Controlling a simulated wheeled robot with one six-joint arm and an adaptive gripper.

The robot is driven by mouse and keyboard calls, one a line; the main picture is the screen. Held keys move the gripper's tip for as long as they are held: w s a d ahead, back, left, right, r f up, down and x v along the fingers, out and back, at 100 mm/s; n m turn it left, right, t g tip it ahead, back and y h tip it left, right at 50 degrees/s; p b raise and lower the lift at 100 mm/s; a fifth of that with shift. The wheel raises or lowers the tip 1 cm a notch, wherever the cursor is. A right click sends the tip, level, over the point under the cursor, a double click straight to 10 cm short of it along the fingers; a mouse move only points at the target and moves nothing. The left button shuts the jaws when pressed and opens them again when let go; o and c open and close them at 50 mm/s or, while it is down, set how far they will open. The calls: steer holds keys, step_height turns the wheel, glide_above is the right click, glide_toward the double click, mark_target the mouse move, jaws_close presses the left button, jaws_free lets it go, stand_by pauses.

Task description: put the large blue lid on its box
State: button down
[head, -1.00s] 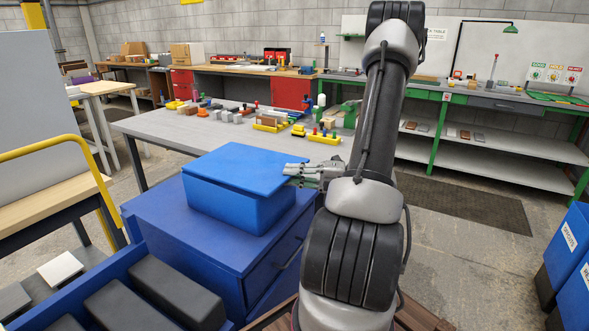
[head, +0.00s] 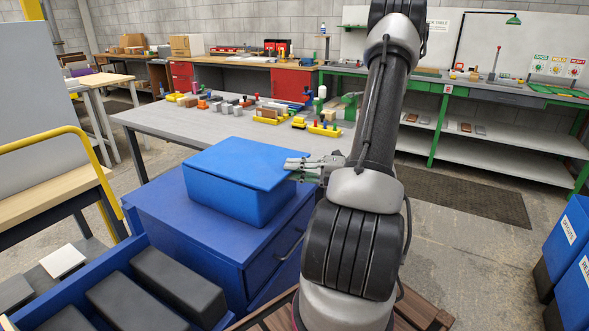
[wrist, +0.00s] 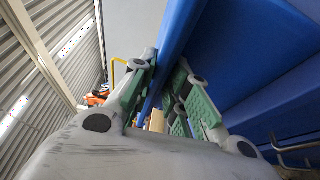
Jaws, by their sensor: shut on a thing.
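The large blue lid (head: 236,162) lies over the top of the blue box (head: 232,202) in the head view, looking nearly level and roughly lined up with it. Any small gap between lid and rim is too fine to tell. My gripper (head: 290,164) is shut on the lid's right edge, with the arm reaching in from the right. In the wrist view the lid's edge (wrist: 176,42) runs between the green-padded fingers, and the box (wrist: 240,50) fills the right side. The lid's far underside is hidden.
The box stands on a dark blue drawer cabinet (head: 170,222). A blue bin with black blocks (head: 180,280) is at the front left. A grey table (head: 180,127) with several coloured parts stands behind. Open floor (head: 460,260) lies to the right.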

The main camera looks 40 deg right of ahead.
steer(key=shift+f, duration=0.2)
steer(key=c, duration=1.3)
jaws_free()
steer(key=shift+d, duration=0.1)
steer(key=v, duration=1.2)
